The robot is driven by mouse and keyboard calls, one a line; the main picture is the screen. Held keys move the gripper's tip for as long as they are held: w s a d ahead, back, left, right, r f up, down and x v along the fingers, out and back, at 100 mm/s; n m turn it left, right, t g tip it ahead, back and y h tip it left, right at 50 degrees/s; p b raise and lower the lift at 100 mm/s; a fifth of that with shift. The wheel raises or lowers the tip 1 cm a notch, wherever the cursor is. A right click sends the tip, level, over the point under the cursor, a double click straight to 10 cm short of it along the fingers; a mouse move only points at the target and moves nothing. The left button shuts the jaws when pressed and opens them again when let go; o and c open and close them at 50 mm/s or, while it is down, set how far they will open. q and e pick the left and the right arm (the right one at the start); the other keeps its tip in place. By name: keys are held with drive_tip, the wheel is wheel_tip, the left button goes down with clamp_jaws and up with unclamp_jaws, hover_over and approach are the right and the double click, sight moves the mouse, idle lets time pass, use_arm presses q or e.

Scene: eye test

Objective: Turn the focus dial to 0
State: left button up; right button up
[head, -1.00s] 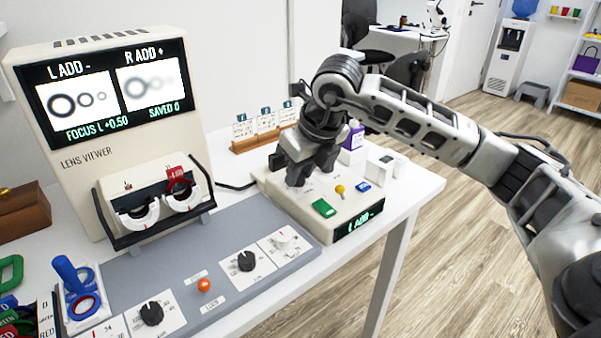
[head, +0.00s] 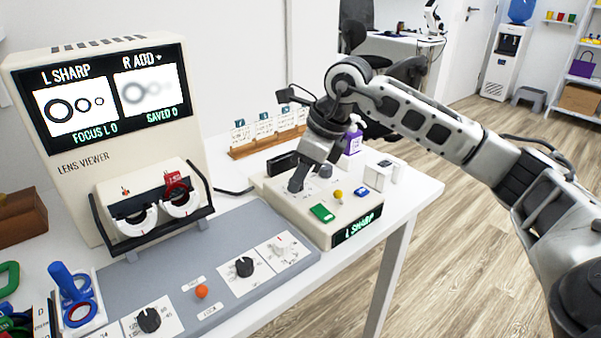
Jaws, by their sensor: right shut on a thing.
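The cream control box (head: 300,219) stands on the table at the centre right. Its front display (head: 357,227) reads "L SHARP". My right gripper (head: 310,182) is low over the back of the box top, shut on the focus dial. The dial is mostly hidden by the fingers. The lens viewer (head: 88,168) stands at left. Its screen (head: 112,97) reads "L SHARP", "R ADD +", "FOCUS L 0" and "SAVED 0". The left rings look crisp and the right rings blurred. My left gripper is not in view.
A grey panel (head: 205,255) with knobs lies in front.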

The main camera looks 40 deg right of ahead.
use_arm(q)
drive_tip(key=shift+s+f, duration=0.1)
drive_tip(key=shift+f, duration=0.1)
use_arm(e)
drive_tip(key=shift+r, duration=0.1)
drive_tip(key=o, duration=1)
use_arm(q)
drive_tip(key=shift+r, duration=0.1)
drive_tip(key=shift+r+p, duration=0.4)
drive_tip(key=shift+p, duration=0.65)
use_arm(e)
drive_tip(key=v, duration=1.6)
drive_tip(key=shift+w, duration=0.1)
